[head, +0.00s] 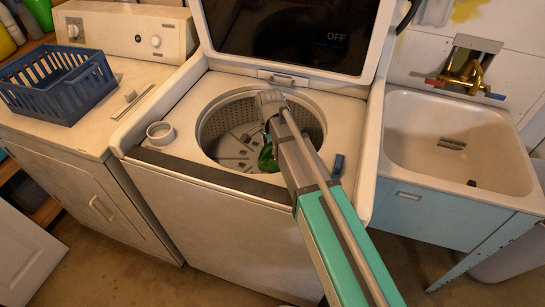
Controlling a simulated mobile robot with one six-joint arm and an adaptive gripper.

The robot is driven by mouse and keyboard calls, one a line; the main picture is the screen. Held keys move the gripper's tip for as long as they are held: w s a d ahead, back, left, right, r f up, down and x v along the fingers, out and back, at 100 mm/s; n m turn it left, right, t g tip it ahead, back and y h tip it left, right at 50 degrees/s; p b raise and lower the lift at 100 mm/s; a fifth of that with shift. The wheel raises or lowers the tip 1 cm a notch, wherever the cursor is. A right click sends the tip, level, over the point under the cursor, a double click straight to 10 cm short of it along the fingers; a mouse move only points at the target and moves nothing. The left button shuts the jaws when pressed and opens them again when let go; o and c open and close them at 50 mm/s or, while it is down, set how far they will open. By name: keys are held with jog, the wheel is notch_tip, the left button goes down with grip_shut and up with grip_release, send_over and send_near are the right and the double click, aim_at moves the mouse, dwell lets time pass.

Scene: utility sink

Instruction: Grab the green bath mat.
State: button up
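A small patch of glossy green (267,158), which looks like part of the green bath mat, shows inside the open washer drum (222,125). My arm crosses in front of it from the lower right, so most of it is hidden and its full shape cannot be told. My arm's far end is over the drum opening. My gripper (267,135) is mostly hidden behind the arm, just above the green patch. I cannot tell whether its fingers are open or shut, or whether they touch the mat.
The washer lid (290,30) stands open behind the drum. A white roll or cup (160,133) and a small dark blue object (338,165) sit on the washer's rim. A blue basket (60,85) stands on the left machine. A sink (455,140) is at right.

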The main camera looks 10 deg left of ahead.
grip_shut()
jog(key=shift+r, duration=0.2)
notch_tip(320, 180, up, 10)
jog(key=p, duration=1)
jog(key=shift+f, duration=0.2)
dwell(0.6)
